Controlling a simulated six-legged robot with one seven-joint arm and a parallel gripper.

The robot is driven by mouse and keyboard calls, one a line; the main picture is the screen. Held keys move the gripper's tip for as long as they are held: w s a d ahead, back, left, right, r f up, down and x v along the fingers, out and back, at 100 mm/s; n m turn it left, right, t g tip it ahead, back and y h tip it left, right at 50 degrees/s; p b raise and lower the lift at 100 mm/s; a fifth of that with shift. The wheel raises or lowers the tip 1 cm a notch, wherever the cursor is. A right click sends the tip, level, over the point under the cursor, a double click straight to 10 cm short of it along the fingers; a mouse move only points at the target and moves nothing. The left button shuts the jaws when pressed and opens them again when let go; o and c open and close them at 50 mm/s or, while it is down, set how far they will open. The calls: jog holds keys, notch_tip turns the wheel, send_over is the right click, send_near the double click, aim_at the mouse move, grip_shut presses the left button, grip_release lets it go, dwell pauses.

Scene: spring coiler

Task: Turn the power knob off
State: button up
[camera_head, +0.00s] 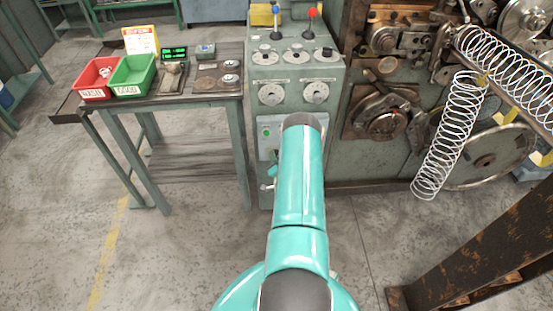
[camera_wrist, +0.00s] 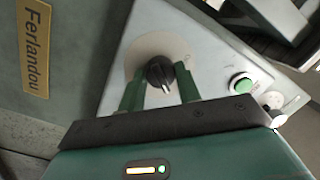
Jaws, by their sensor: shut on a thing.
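The power knob (camera_wrist: 158,72) is a black round knob with a pale pointer mark on a light round plate, in the middle of the wrist view. It sits on a pale grey panel (camera_wrist: 205,52). My gripper (camera_wrist: 160,80) has its two green fingers on either side of the knob and is shut on it. The pointer mark faces down toward the gripper's palm. In the head view my teal arm reaches to the front of the green control cabinet (camera_head: 296,75) and hides the knob and most of the gripper.
A green button (camera_wrist: 242,85) is right of the knob. A table (camera_head: 165,103) with a red bin (camera_head: 100,78) and a green bin (camera_head: 132,75) stands left of the cabinet. Coiled springs (camera_head: 450,135) hang at right, near a rusty beam (camera_head: 490,245).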

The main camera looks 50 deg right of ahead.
jog(key=shift+a+r+n+g+h, duration=0.1)
jog(key=shift+n+g, duration=0.3)
jog(key=shift+n, duration=2.15)
jog(key=shift+d+f+n+g+h, duration=0.1)
jog(key=shift+n+g, duration=0.3)
jog(key=shift+n, duration=2.1)
jog(key=shift+a+r+n+g+h, duration=0.1)
jog(key=shift+n+g, duration=0.3)
jog(key=shift+n, duration=2.15)
jog(key=o, duration=1)
jog(key=shift+c, duration=0.2)
